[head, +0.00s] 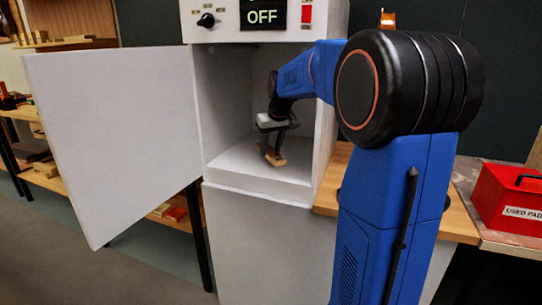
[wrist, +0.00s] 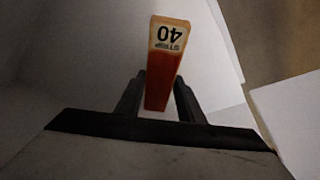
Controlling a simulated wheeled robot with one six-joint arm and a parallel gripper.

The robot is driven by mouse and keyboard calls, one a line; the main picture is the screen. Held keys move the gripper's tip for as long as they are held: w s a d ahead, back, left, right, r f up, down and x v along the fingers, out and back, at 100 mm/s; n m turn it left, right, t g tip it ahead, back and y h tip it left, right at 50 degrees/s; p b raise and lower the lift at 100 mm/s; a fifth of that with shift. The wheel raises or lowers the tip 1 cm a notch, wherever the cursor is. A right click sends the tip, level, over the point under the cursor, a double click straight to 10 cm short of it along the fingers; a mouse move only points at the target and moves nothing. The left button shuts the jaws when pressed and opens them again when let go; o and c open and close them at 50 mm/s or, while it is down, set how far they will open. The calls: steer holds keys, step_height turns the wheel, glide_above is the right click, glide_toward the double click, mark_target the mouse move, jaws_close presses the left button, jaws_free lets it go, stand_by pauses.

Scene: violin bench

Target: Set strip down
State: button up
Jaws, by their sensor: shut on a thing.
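In the head view, my gripper (head: 274,150) reaches inside the open white cabinet (head: 240,188). The strip (head: 273,158) shows as a small tan piece under the fingers, close to the cabinet floor. I cannot tell whether it touches the floor.
The cabinet door (head: 115,130) stands wide open to the left. A display (head: 263,16) above the opening reads "OFF", with a black knob (head: 207,20) and a red switch (head: 306,14) beside it. A red "USED PAD" box (head: 508,198) stands at the right. The cabinet floor around the gripper looks clear.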

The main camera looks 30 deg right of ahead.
mark_target(274, 155)
steer(key=shift+f, duration=1.35)
steer(key=shift+f, duration=0.15)
steer(key=o, duration=1.2)
steer(key=v, duration=0.6)
steer(key=shift+r, duration=0.3)
steer(key=shift+s+a+r, duration=0.1)
steer(key=shift+s+r, duration=0.25)
steer(key=shift+r, duration=0.25)
steer(key=s+a+f, duration=0.2)
steer(key=s+a, duration=0.3)
steer(key=s, duration=0.3)
steer(key=s+a+f+n, duration=0.1)
steer(key=s+a+f, duration=0.2)
steer(key=s+a, duration=0.35)
steer(key=s+a+f, duration=0.2)
steer(key=s+a, duration=0.2)
steer(key=s, duration=0.6)
steer(key=shift+y, duration=0.3)
steer(key=s+f, duration=0.2)
steer(key=s, duration=0.1)
steer(key=s+a+f, duration=0.1)
steer(key=s+f, duration=0.2)
steer(key=s+a+f, duration=0.1)
steer(key=s+f, duration=0.2)
steer(key=s, duration=0.1)
steer(key=shift+s+a, duration=0.1)
steer(key=shift+a, duration=0.1)
